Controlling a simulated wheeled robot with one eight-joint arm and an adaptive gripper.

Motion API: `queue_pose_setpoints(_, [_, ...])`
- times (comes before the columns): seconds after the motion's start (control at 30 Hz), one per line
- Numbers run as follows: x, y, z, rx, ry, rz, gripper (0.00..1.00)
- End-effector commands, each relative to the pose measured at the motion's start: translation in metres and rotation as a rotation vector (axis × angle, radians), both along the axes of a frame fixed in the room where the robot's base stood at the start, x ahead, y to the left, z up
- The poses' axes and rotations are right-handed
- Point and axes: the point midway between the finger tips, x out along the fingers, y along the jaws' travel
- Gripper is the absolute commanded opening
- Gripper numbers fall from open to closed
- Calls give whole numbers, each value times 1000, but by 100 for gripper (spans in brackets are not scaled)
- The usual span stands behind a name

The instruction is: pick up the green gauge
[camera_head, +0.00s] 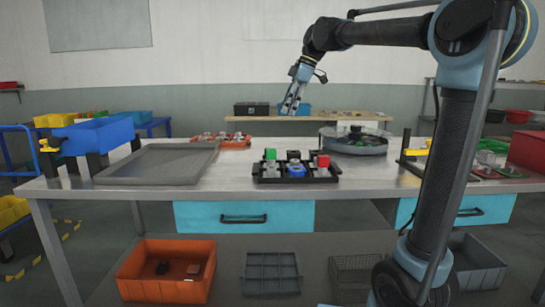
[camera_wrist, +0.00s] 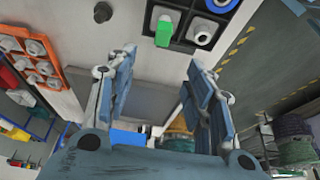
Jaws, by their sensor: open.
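The green gauge (camera_head: 270,154) stands in the back left part of a black tray (camera_head: 266,179) on the workbench. In the wrist view the green gauge (camera_wrist: 164,30) shows at the top, beyond my fingertips, in the black tray (camera_wrist: 183,44). My gripper (camera_head: 290,108) hangs in the air above and behind the tray, apart from the gauge. In the wrist view my gripper (camera_wrist: 160,60) has its two fingers spread with nothing between them.
The tray also holds a red-topped piece (camera_head: 323,160), a blue piece (camera_head: 296,170) and grey parts. A round glass-walled tank (camera_head: 355,142) stands right. Bench space in front is clear.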

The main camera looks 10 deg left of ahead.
Motion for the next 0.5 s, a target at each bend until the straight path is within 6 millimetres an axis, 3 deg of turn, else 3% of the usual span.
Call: queue_pose_setpoints(0.5, [-9, 33, -83, 0, 1, -2, 48])
